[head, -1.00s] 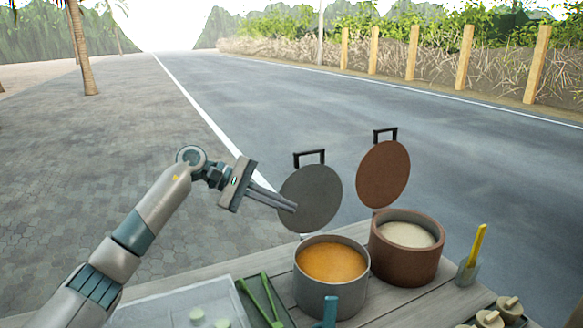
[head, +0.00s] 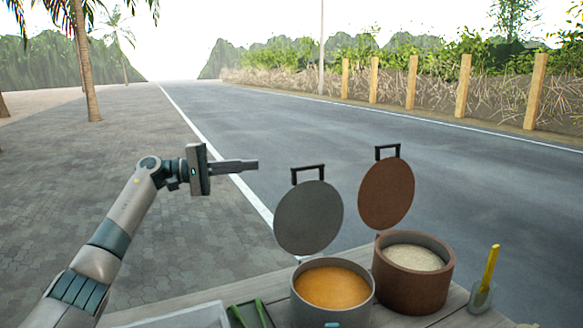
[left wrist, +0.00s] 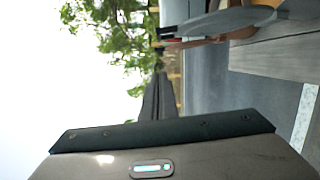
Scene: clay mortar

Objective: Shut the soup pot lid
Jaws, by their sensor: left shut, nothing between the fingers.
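The grey soup pot (head: 333,310) holds orange soup and stands at the front of the table. Its round grey lid (head: 309,218) stands open and upright at the pot's back edge, with a dark handle (head: 308,174) on top. My left gripper (head: 256,164) is shut and empty. It is up and to the left of the lid, its fingers pointing right, apart from the lid. In the left wrist view the gripper's fingers (left wrist: 158,98) show in front of trees and sky, with the lid edge-on at the upper right. My right gripper is not in view.
A brown pot (head: 412,283) with pale contents stands right of the soup pot, its brown lid (head: 386,194) also open. A cup with a yellow-handled tool (head: 490,268) is farther right. Green tongs (head: 262,314) lie to the left. The air left of the lid is free.

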